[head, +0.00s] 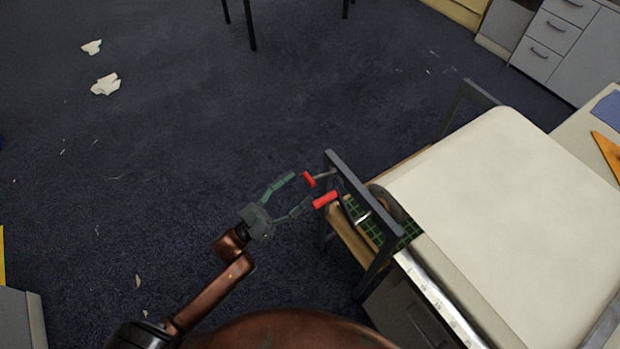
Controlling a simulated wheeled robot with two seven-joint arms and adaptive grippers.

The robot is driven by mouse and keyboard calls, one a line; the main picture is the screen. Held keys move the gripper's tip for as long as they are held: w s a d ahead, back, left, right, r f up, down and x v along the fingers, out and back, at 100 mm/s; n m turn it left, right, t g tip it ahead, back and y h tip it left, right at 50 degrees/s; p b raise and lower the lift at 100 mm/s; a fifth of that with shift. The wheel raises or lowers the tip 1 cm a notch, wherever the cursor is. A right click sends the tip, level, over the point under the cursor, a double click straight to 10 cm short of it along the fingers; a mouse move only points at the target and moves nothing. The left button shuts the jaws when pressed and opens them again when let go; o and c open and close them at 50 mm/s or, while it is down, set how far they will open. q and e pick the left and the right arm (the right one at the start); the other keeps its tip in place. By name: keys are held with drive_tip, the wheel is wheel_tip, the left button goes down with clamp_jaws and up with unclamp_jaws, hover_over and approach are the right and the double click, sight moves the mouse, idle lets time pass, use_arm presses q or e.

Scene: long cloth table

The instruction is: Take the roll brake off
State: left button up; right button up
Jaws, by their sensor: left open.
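My left gripper (317,190) has red fingertips and is open. It is just left of the grey metal frame (352,180) at the end of the cloth table (520,190). A short thin grey bar (326,174) sticks out from the frame near the upper fingertip; I cannot tell if they touch. Behind the frame are a dark curved lever with a pale tip (363,217) and a grey rounded part (386,201). I cannot tell which of these is the roll brake. The frame partly hides them. My right gripper is not in view.
A green gridded surface (409,232) and a wooden shelf (352,240) lie by the frame. A steel ruler edge (440,300) runs along the table's near side. Paper scraps (105,84) lie on the dark carpet, which is open to the left. Drawers (552,35) stand at the back right.

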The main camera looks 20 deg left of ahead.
sight(309, 178)
use_arm(q)
drive_tip(key=x, duration=0.5)
drive_tip(key=shift+f, duration=0.1)
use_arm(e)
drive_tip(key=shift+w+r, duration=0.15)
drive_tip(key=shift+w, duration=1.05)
use_arm(q)
drive_tip(key=shift+c, duration=0.7)
